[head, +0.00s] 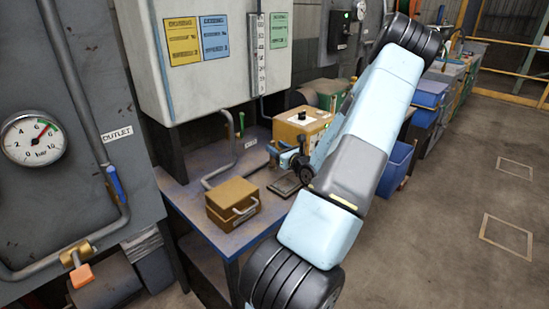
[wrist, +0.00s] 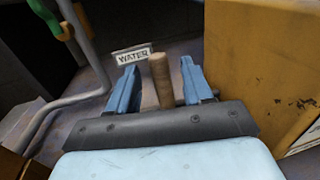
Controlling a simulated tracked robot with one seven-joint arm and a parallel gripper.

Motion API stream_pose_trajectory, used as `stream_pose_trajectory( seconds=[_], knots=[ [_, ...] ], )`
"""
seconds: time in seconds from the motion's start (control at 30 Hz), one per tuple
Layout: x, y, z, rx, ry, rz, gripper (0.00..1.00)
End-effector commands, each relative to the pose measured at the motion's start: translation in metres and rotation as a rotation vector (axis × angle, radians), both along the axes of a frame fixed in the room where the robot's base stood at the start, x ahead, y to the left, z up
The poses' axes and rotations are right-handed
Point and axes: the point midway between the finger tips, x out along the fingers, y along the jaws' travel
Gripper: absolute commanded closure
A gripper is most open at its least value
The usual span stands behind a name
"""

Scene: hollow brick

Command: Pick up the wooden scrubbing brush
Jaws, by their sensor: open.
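A round brown wooden handle (wrist: 161,78), which looks like part of the scrubbing brush, shows in the wrist view. It stands between the two blue fingers of my gripper (wrist: 158,65), with a visible gap on each side. Its lower end is hidden behind the dark gripper body, and no bristles show. My gripper is open and not closed on the handle. In the head view my gripper (head: 286,157) is over the back of the workbench, beside the yellow box; I cannot make out the brush there.
The yellow box (wrist: 262,65) stands close on the right in the wrist view. A grey pipe (wrist: 75,98) and a WATER label (wrist: 132,54) are at left. On the bench (head: 188,198) are a brown case (head: 232,202) and a dark tray (head: 286,184). A white cabinet (head: 210,75) hangs above.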

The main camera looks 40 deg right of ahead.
Motion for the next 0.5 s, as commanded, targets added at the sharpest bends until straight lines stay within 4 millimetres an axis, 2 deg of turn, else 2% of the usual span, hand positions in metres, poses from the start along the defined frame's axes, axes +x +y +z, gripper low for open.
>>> stream_pose_trajectory(
  seconds=[0.2,0.47,0.5],
  knots=[
    [0.029,-0.002,0.0,0.001,-0.002,0.001,0.5],
    [0.032,-0.002,0.0,0.0,-0.001,0.0,0.5],
    [0.032,-0.002,0.0,0.0,-0.001,0.0,0.53]
  ],
)
